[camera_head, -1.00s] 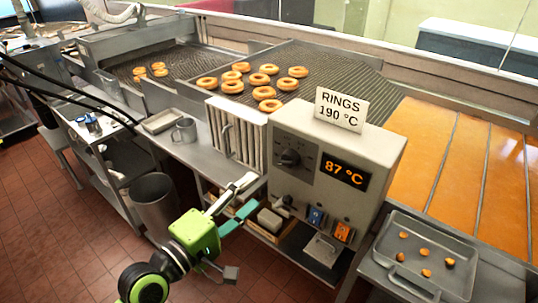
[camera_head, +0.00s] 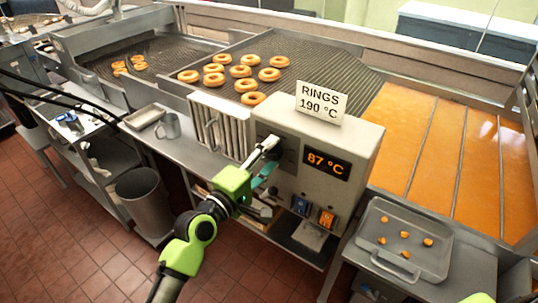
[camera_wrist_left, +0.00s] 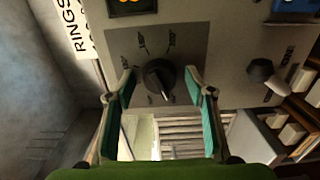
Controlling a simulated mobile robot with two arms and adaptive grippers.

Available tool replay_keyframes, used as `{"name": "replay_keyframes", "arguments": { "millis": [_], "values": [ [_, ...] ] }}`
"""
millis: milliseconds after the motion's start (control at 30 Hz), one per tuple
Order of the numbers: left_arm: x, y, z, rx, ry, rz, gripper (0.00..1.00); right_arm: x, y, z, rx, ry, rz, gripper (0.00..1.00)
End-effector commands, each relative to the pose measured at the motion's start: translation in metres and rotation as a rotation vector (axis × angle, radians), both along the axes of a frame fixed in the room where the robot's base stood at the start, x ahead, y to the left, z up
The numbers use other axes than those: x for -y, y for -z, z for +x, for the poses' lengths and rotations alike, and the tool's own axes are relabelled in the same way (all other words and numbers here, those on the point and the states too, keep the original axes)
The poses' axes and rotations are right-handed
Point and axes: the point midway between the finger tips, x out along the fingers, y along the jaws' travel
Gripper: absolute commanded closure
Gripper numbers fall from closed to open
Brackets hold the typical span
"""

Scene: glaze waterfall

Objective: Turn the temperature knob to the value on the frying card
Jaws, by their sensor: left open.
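The control box (camera_head: 345,190) is beige and carries a dark dial panel with a black temperature knob (camera_wrist_left: 158,76). In the left wrist view the knob lies ahead of and between the open fingers of my left gripper (camera_wrist_left: 162,100); I cannot tell whether they touch it. In the head view my left gripper (camera_head: 268,160) is in front of the dial panel and hides the knob. The orange display (camera_head: 327,165) reads 87 °C. The frying card (camera_head: 320,102) on top of the box reads RINGS 190 °C. A bit of green (camera_head: 478,298) shows at the bottom right edge.
A second small dark knob (camera_wrist_left: 260,70) sits beside the dial panel. Blue (camera_head: 300,204) and orange (camera_head: 327,219) switches are lower on the box. Rings lie on the conveyor (camera_head: 320,70) behind.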

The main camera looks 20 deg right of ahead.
Motion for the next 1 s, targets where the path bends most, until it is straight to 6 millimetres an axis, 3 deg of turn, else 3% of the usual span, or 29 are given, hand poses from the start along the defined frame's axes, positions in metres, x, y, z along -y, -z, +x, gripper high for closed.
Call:
{"name": "replay_keyframes", "arguments": {
  "millis": [200,333,367,733,1000],
  "values": [
    [-0.0001,0.0001,0.0001,0.0,0.0,0.0,0.53,-0.0001,0.0,0.0007,0.001,0.0,0.0,1.0],
    [-0.0002,0.0001,0.0001,0.0,0.0,0.0,0.87,-0.0002,0.0,0.0009,0.002,0.0,0.0,1.0],
    [-0.0003,0.0002,0.0001,0.0,0.0,0.0,0.89,-0.0002,0.0,0.001,0.002,0.0,0.0,1.0],
    [-0.0005,0.0009,0.0002,0.031,0.0,0.024,0.89,-0.0002,0.0022,0.0012,0.002,0.0,0.0,1.0],
    [-0.0006,0.0019,0.0003,0.159,0.0,0.126,0.89,-0.0003,0.0095,0.0011,0.002,0.0,0.0,1.0]
  ]
}}
